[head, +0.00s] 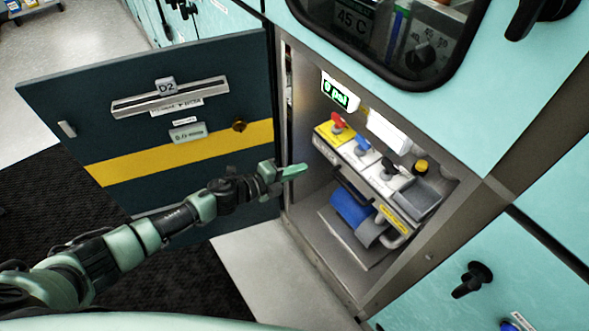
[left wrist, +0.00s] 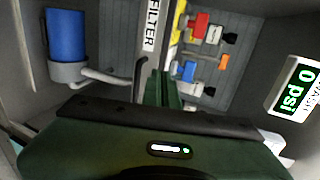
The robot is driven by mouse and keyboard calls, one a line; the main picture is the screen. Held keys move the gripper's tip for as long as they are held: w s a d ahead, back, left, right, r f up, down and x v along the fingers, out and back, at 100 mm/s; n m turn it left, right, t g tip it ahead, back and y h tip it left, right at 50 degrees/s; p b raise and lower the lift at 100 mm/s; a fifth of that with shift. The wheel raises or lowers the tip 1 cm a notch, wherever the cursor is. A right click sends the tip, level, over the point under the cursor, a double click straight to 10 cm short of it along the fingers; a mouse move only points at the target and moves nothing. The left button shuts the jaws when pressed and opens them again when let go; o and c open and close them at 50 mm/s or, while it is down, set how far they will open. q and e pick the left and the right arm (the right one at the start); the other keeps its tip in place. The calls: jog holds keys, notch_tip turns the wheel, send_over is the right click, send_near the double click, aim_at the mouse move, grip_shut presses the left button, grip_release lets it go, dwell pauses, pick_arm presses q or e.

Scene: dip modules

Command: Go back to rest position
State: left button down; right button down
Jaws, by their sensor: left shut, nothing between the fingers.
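My left gripper (head: 292,171) is at the opening of a wall cabinet, its green fingers shut and empty. In the left wrist view the shut fingers (left wrist: 168,88) point into the cabinet, toward the panel of levers. The fingers look apart from the levers in the head view. My right gripper is in neither view.
The dark door (head: 200,65) marked D2 with a yellow stripe stands open on the left. Inside the cabinet are red (head: 338,122), blue and black levers, a blue cylinder (head: 350,208) and a display (head: 340,93) reading 0 psi. A black mat (head: 50,200) lies on the floor.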

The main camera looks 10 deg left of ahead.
pick_arm(q)
jog(key=s+a+f+n+g+y, duration=0.1)
jog(key=s+a+f+n+y, duration=0.3)
jog(key=s+a+f+n, duration=0.55)
jog(key=s+a+f+n+y, duration=0.4)
jog(key=f+n, duration=0.1)
jog(key=f, duration=1)
jog(key=s+f+n+g, duration=0.2)
jog(key=s+f, duration=0.3)
jog(key=s, duration=0.7)
jog(key=s+a+f+n+g+y, duration=0.1)
jog(key=s+f+n+g, duration=0.2)
jog(key=s, duration=1)
jog(key=s+f+n+g+y, duration=0.1)
jog(key=s+f+n+g, duration=0.2)
jog(key=s, duration=0.9)
notch_tip(320, 180, down, 4)
jog(key=shift+s+a+f+n, duration=0.25)
jog(key=shift+a+n, duration=0.1)
jog(key=shift+n, duration=0.7)
